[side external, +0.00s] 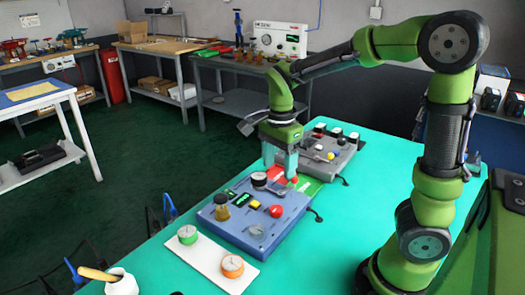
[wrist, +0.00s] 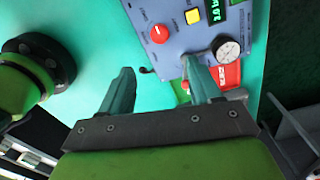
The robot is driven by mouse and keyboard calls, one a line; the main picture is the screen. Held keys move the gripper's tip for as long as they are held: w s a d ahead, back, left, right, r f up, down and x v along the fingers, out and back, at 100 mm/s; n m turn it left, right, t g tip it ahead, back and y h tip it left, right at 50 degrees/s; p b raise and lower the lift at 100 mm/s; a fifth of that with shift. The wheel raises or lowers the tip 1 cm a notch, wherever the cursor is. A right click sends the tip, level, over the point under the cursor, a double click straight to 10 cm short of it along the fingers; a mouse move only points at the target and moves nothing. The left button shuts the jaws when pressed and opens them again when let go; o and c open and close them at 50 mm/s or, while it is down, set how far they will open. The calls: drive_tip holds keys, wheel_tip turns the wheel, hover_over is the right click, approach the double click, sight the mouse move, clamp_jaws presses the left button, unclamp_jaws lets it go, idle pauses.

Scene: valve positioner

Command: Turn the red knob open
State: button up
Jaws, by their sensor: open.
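The red knob (side external: 277,211) sits on the near right part of a blue control panel (side external: 262,233) on the teal table. It also shows in the wrist view (wrist: 158,33), near the panel's edge, with a white mark on it. My gripper (side external: 279,172) points down above the far edge of the panel, apart from the knob. In the wrist view its fingers (wrist: 157,74) are spread and empty, and the knob lies beyond the fingertips, between their directions. Nothing hides the knob.
The panel also bears a yellow button (wrist: 193,16), a green display (wrist: 215,10), a round gauge (wrist: 229,48) and a brass-coloured knob (side external: 221,208). A red label (wrist: 227,77) lies by the right finger. A grey panel (side external: 338,160) and a white board (side external: 208,262) flank it.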

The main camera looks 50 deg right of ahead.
sight(277, 208)
wheel_tip(277, 208, down, 13)
drive_tip(key=shift+f, duration=0.2)
drive_tip(key=shift+c, duration=0.3)
drive_tip(key=c, duration=1)
